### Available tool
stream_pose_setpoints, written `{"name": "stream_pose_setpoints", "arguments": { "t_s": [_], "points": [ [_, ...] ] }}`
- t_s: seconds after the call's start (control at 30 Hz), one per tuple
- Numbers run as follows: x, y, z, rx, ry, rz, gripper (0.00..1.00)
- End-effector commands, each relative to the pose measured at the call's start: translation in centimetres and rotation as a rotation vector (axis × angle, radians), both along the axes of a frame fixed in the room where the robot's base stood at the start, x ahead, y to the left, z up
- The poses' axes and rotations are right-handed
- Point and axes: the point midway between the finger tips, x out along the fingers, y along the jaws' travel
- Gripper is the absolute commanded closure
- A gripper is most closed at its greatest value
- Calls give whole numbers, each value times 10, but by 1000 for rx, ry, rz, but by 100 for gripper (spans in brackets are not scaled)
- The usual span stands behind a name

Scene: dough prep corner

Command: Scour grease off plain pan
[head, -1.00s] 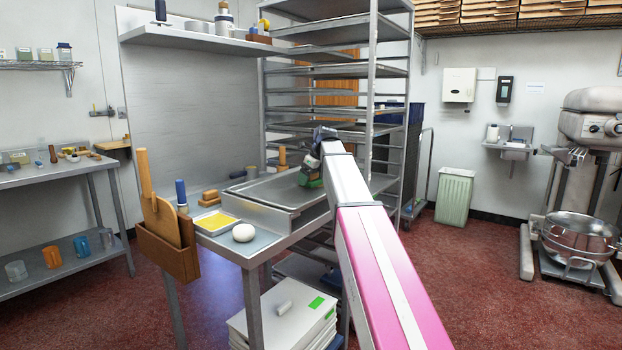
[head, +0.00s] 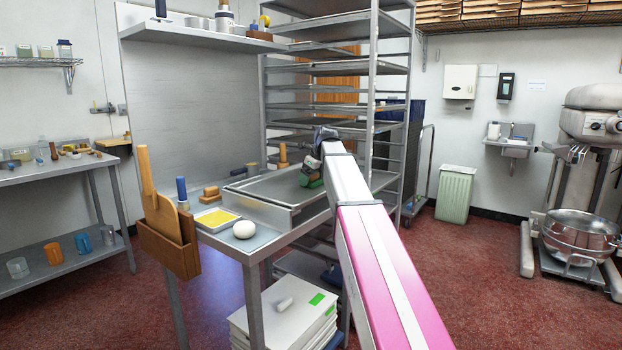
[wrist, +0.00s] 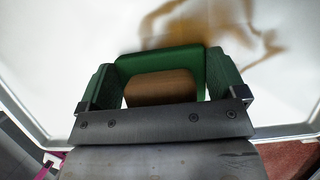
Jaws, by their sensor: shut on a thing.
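The pan (head: 262,190) is a shallow, grey metal tray on the steel table. In the wrist view its pale floor (wrist: 60,45) fills most of the picture, with a smeared brown grease stain (wrist: 205,30) beyond my gripper. My gripper (wrist: 160,88) is shut on a scrubber with a brown block (wrist: 165,84) and a green part (wrist: 160,60) behind it. In the head view my gripper (head: 312,172) is low over the right part of the pan. I cannot tell whether the scrubber touches the pan floor.
On the table in front of the pan are a yellow-filled tray (head: 215,219) and a white round ball (head: 244,230). A wooden holder (head: 168,248) hangs at the table's left end. A tall metal rack (head: 372,95) stands close behind the pan.

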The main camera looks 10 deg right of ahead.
Motion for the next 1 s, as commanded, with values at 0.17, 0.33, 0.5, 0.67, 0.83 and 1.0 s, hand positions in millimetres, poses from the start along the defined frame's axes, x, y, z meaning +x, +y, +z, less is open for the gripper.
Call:
{"name": "stream_pose_setpoints", "arguments": {
  "t_s": [0.17,0.33,0.5,0.67,0.83,1.0],
  "points": [
    [0,0,0,0,0,0,38],
    [1,-1,0,0,0,0,38],
    [9,-7,0,0,0,0,38],
    [19,-17,0,0,0,-1,38],
    [28,-27,0,1,1,-2,38],
    [30,-30,-1,0,0,0,38]
  ]
}}
